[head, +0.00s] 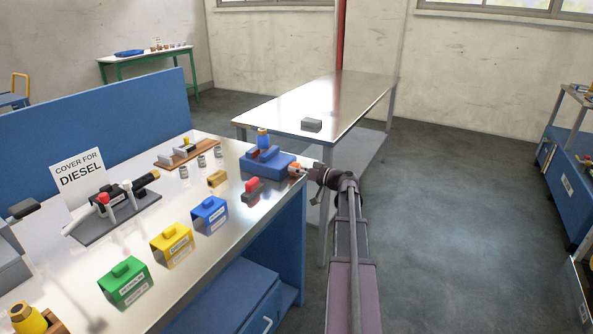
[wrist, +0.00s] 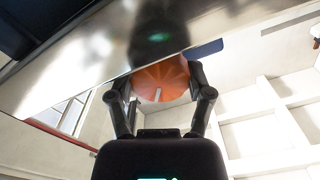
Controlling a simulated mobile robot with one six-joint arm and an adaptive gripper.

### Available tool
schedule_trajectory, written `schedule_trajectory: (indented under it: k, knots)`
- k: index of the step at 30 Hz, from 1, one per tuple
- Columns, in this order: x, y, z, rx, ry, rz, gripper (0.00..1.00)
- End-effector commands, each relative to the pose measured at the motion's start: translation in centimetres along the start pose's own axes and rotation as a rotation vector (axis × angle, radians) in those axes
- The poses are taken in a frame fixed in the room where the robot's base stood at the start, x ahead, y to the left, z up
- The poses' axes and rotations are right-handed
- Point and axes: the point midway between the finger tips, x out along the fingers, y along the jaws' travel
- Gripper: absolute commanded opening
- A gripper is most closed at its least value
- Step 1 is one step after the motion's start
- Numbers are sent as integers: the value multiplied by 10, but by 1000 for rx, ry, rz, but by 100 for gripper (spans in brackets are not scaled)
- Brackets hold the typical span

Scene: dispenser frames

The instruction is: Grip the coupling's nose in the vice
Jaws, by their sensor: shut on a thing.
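A blue vice (head: 272,161) sits at the right end of the metal-topped bench. A coupling with a yellow top and dark blue lower part (head: 263,138) stands upright at the vice; its nose is hidden, and I cannot tell how tightly the jaws hold it. My gripper (head: 308,172) is at the vice's right end, shut on an orange knob (head: 296,170). In the wrist view the ribbed orange knob (wrist: 160,80) lies between my two fingers (wrist: 160,98), with a blue edge of the vice (wrist: 204,50) beside it.
Green (head: 125,284), yellow (head: 172,244) and blue (head: 209,214) covers line the bench front. A sign reading "COVER FOR DIESEL" (head: 79,177) stands behind a valve assembly.

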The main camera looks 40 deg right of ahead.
Motion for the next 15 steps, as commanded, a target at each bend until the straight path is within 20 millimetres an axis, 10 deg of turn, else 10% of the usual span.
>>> schedule_trajectory:
  k: [3,4,6,15]
  knots:
    - [1,0,0,0,1,-3,19]
    - [1,0,0,0,1,-3,76]
    - [1,0,0,-1,1,-2,96]
    - [0,0,0,-2,1,-1,100]
